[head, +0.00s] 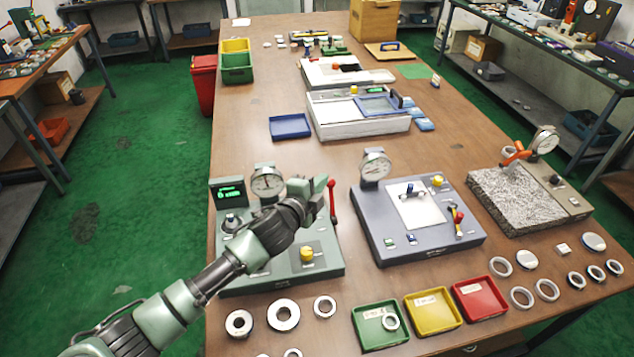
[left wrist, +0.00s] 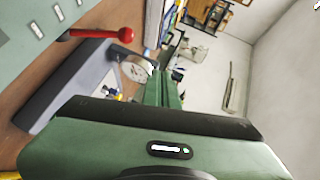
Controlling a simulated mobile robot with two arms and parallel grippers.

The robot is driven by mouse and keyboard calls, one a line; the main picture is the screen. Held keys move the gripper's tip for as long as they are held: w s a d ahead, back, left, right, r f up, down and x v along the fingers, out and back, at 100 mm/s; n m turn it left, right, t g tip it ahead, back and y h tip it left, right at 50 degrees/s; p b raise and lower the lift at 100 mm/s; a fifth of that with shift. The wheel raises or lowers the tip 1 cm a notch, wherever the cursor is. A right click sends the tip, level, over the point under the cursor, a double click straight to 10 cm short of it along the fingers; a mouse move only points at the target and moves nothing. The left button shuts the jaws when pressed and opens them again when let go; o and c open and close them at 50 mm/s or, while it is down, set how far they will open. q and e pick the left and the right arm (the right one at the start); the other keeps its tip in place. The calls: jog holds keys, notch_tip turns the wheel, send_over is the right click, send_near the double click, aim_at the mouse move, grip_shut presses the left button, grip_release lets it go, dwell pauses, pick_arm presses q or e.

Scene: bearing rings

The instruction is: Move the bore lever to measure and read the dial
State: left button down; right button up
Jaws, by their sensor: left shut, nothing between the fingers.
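The left measuring station (head: 280,285) is a grey-green box with a round dial gauge (head: 267,183), a green-lit display (head: 230,193) and a yellow knob (head: 307,254). A red lever with a round knob (head: 333,188) stands at its right edge; it also shows in the left wrist view (left wrist: 125,34). My left gripper (head: 328,190) is shut and empty, above the station and close beside the lever knob; contact cannot be told. Its fingers show in the left wrist view (left wrist: 165,88). The dial's needle is too small to read. My arm hides part of the station. My right gripper is out of view.
A second station (head: 420,240) with a dial gauge (head: 375,167) stands to the right, then a granite plate (head: 515,200). Green (head: 372,338), yellow (head: 446,322) and red (head: 490,308) trays and several metal rings (head: 283,314) lie along the front.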

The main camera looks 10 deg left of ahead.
pick_arm(q)
jog(key=shift+s+a+r, duration=0.3)
jog(key=shift+s+r, duration=0.45)
jog(key=shift+s, duration=0.2)
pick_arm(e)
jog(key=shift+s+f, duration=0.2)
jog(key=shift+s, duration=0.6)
pick_arm(q)
jog(key=shift+s, duration=0.1)
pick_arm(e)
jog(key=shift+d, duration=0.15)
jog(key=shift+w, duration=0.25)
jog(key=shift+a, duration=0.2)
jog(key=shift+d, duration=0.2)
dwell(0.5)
